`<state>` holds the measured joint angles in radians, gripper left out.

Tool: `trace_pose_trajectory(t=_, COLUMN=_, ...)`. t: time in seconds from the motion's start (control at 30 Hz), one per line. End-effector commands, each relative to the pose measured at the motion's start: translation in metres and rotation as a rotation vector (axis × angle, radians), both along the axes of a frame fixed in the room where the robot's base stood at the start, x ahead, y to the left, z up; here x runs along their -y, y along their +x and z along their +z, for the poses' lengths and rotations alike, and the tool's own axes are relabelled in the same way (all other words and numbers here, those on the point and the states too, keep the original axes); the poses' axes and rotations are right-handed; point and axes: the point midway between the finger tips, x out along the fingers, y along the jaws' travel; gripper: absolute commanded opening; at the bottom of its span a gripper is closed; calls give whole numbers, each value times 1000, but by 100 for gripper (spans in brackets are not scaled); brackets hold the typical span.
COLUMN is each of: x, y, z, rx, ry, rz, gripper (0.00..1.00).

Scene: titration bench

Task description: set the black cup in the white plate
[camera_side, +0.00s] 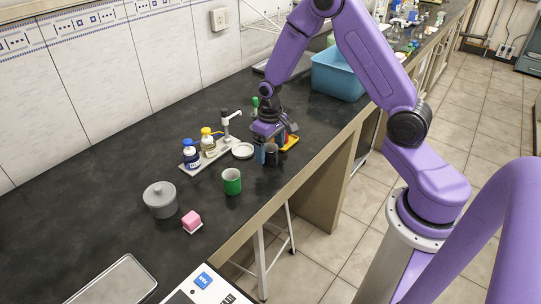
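The white plate (242,151) is a small round dish lying on the dark bench top, just left of my gripper. The black cup (271,156) is small and dark, directly below my gripper and to the right of the plate. My gripper (265,151) points down at the cup, with a blue-grey finger beside the cup's left side. The rest of the fingers is hidden or too small to make out, so I cannot tell whether they are shut on the cup. I also cannot tell whether the cup touches the bench.
A green cup (232,182) stands in front of the plate. A tray (206,159) with bottles and a dispenser is to the left. A yellow-edged item (291,143) is close on the right. A grey pot (160,200) and pink block (191,219) stand front left; a blue tub (337,77) is behind.

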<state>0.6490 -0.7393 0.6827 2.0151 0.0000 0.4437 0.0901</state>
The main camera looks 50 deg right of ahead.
Motion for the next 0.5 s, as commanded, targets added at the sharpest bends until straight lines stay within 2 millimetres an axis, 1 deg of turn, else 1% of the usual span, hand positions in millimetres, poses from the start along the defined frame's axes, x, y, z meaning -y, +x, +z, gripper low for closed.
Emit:
trace_pose_trajectory(t=0.03, x=0, y=0, z=0, rx=0, ry=0, rz=0, gripper=71)
trace_pose_trajectory(t=0.07, x=0, y=0, z=0, rx=0, ry=0, rz=0, gripper=61)
trace_pose_trajectory(t=0.1, x=0, y=0, z=0, rx=0, ry=0, rz=0, gripper=48)
trace_pose_trajectory(t=0.13, x=0, y=0, z=0, rx=0, ry=0, rz=0, gripper=38)
trace_pose_trajectory(t=0.17, x=0, y=0, z=0, rx=0, ry=0, rz=0, gripper=35)
trace_pose_trajectory(t=0.37, x=0, y=0, z=3, rx=1, ry=0, rz=0, gripper=35)
trace_pose_trajectory(t=0.5, x=0, y=1, z=12, rx=3, ry=0, rz=-1, gripper=35)
